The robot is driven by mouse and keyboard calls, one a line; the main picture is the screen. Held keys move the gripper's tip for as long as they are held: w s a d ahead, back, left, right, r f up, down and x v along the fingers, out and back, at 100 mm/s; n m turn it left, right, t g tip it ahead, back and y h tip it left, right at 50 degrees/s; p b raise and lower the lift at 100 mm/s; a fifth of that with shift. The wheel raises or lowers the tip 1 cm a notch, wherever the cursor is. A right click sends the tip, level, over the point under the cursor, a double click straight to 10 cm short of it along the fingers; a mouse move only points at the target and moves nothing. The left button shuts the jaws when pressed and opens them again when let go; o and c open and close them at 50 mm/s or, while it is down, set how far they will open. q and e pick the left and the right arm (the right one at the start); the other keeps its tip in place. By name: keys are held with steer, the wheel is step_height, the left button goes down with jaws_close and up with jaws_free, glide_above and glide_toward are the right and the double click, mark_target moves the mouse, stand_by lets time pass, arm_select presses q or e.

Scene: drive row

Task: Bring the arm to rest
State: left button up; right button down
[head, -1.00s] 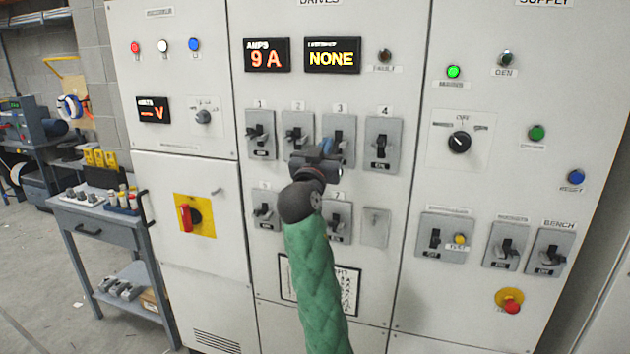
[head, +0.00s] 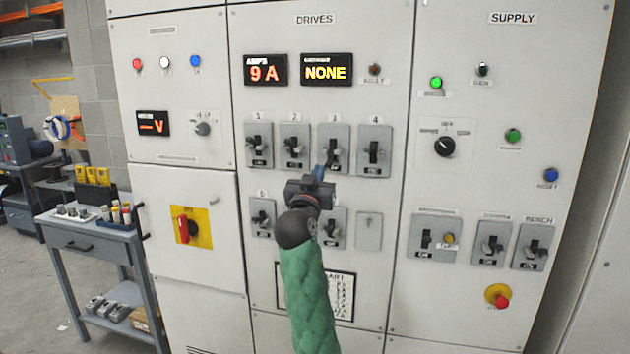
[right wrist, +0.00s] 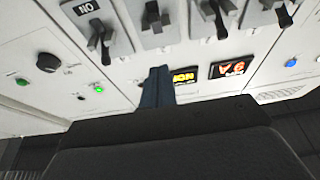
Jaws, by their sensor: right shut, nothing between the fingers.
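My right gripper (head: 321,172) is shut and empty, its blue fingers together. In the head view it is in front of the drives panel (head: 390,275), just below the lever of switch 3 (head: 333,146). Whether it touches the panel cannot be told for sure. My green-sleeved right arm rises from the bottom and hides part of the lower switch row. In the right wrist view the shut fingers (right wrist: 156,88) point at the panel, which appears upside down, with nothing between them. My left gripper is not in view.
Switches 1 (head: 259,145), 2 (head: 294,146) and 4 (head: 374,151) flank switch 3. The displays read 9 A (head: 265,70) and NONE (head: 326,72). A red emergency button (head: 499,297) sits lower right. A grey cart (head: 95,245) stands left, beside open floor.

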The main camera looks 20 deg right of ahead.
steer(key=shift+f, duration=0.1)
stand_by(0.6)
steer(key=s+a+f+n+g+y, duration=0.35)
steer(key=s+f, duration=0.25)
steer(key=f, duration=0.6)
steer(key=s+a+f+n+g+y, duration=0.2)
steer(key=s+a+f+g+y, duration=0.25)
steer(key=f, duration=0.65)
steer(key=s+a+f+n+g+y, duration=0.1)
steer(key=s+a+f+n+y, duration=0.3)
steer(key=s+f, duration=0.6)
steer(key=s+f+g+y, duration=0.1)
steer(key=s+f+g, duration=0.7)
steer(key=s+f, duration=1.9)
steer(key=s+d+m, duration=0.1)
steer(key=s, duration=0.3)
steer(key=shift+f, duration=0.3)
